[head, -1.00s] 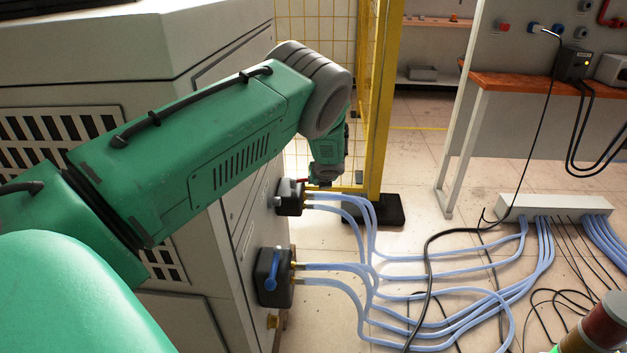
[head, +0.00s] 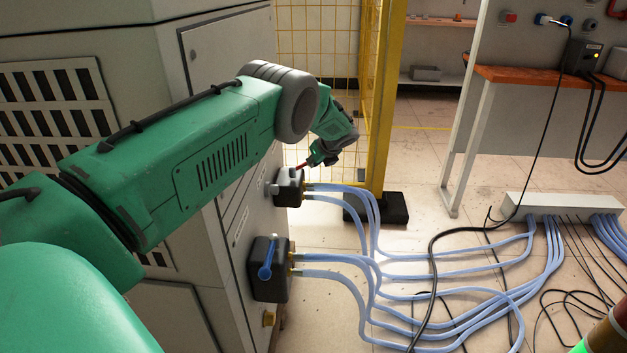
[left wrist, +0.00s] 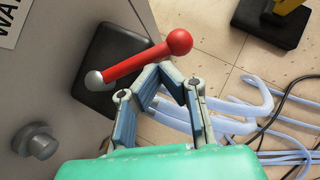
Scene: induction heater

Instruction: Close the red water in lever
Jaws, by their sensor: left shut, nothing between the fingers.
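The red lever (left wrist: 140,60) with a round ball end is on the black valve box (left wrist: 100,60) in the left wrist view. It slants up and right from a metal pivot. In the head view only a small red bit of the lever (head: 303,165) shows above the upper valve box (head: 288,188). My left gripper (left wrist: 161,70) is shut and empty, with its fingertips just below the lever, near its ball end. I cannot tell whether they touch it. In the head view my left gripper (head: 318,160) is small beside the upper box. My right gripper is not in view.
A lower valve box (head: 270,285) with a blue lever (head: 266,262) sits below on the grey cabinet (head: 195,325). Blue hoses (head: 345,260) run from both boxes across the floor. A yellow post (head: 382,100) and mesh fence stand behind my gripper.

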